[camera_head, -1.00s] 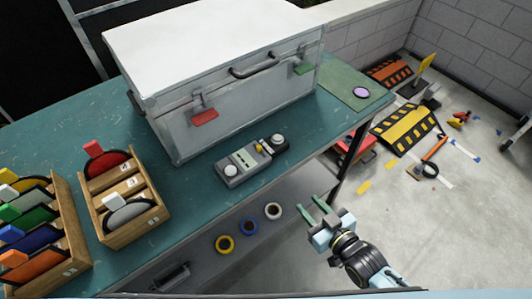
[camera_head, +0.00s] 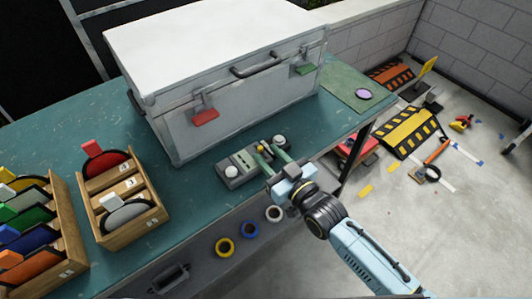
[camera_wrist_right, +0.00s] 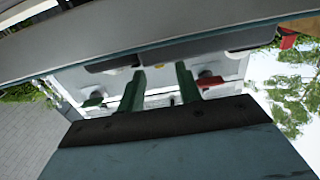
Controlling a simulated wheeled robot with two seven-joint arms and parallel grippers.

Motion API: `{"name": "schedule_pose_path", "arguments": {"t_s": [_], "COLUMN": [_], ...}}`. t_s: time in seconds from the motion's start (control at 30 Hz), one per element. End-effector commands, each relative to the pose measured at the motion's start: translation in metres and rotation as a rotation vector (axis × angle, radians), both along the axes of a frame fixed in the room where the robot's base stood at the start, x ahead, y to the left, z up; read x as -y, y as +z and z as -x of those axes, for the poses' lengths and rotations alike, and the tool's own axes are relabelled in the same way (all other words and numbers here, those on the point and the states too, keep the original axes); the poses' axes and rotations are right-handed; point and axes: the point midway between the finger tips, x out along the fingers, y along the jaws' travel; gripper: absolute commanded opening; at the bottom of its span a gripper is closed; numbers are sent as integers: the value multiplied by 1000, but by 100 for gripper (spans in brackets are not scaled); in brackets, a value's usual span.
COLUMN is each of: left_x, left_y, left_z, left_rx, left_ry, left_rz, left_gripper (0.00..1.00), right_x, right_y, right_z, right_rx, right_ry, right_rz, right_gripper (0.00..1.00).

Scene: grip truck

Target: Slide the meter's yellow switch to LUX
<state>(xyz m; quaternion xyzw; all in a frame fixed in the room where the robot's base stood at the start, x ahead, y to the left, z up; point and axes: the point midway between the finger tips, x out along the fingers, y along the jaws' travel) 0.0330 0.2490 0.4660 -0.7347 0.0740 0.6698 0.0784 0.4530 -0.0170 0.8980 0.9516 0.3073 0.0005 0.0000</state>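The meter (camera_head: 239,168) lies on the green workbench in front of the white case. It is a grey handheld device with a pale round dome at each end. A small yellow spot, likely the switch (camera_head: 261,147), shows near its right part, partly hidden by my fingers. My right gripper (camera_head: 268,153) is over the right part of the meter, its two green fingers apart. I cannot tell whether they touch it. In the right wrist view the open fingers (camera_wrist_right: 160,85) show with nothing clearly between them. My left gripper is not in view.
The white case (camera_head: 240,95) with red and green latches stands behind the meter. Wooden racks of coloured discs (camera_head: 137,232) are at the left. Tape rolls (camera_head: 249,229) hang on the bench front. Bench surface (camera_head: 200,205) left of the meter is clear.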

Motion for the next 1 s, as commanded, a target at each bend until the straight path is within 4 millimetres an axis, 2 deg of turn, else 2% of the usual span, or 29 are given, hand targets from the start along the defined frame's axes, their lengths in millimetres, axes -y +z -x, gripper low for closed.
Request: {"name": "schedule_pose_path", "arguments": {"t_s": [0.13, 0.47, 0.73, 1.0], "left_x": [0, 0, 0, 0], "left_y": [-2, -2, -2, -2], "left_z": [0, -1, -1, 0], "left_rx": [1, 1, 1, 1], "left_ry": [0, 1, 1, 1], "left_rz": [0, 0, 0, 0], "left_gripper": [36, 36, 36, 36], "right_x": [-8, -11, -10, -10], "right_y": [0, 0, 0, 0], "right_z": [-11, -14, -14, -14], "right_rx": [-1, -1, -1, -1], "right_ry": [0, 1, 0, 0], "right_rz": [1, 0, 1, 1], "right_gripper": [35, 35, 2, 0]}}
